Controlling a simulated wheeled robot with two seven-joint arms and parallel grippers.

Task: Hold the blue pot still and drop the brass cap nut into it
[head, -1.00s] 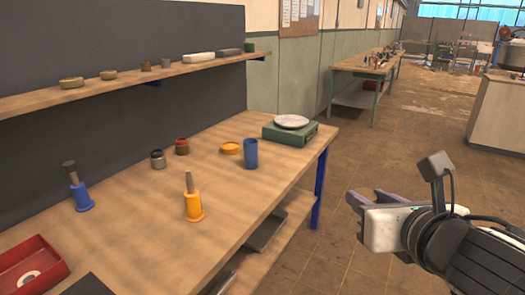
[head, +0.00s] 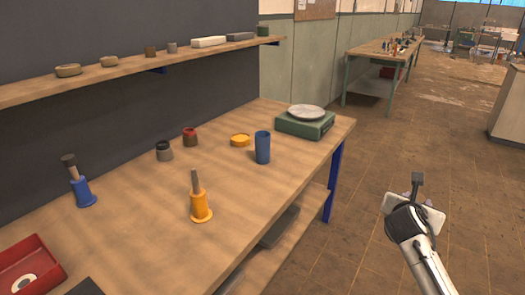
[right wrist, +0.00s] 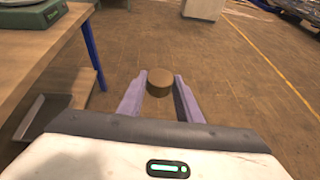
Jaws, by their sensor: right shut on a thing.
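The blue pot (head: 262,148) stands upright on the workbench (head: 150,235), near its right edge and in front of the green scale. My right gripper (head: 417,194) is out over the floor, to the right of the bench and apart from the pot. In the right wrist view its two purple fingers (right wrist: 158,90) are shut on a round brownish piece, the brass cap nut (right wrist: 160,82). In the head view the nut is hidden behind my wrist. My left gripper is not in view, and nothing touches the pot.
A green scale (head: 305,125) with a round pan sits at the bench's far right corner. A yellow lid (head: 240,140), a red-topped jar (head: 190,137), a grey jar (head: 164,151), a yellow holder (head: 201,208), a blue holder (head: 83,192) and a red tray (head: 28,268) share the bench.

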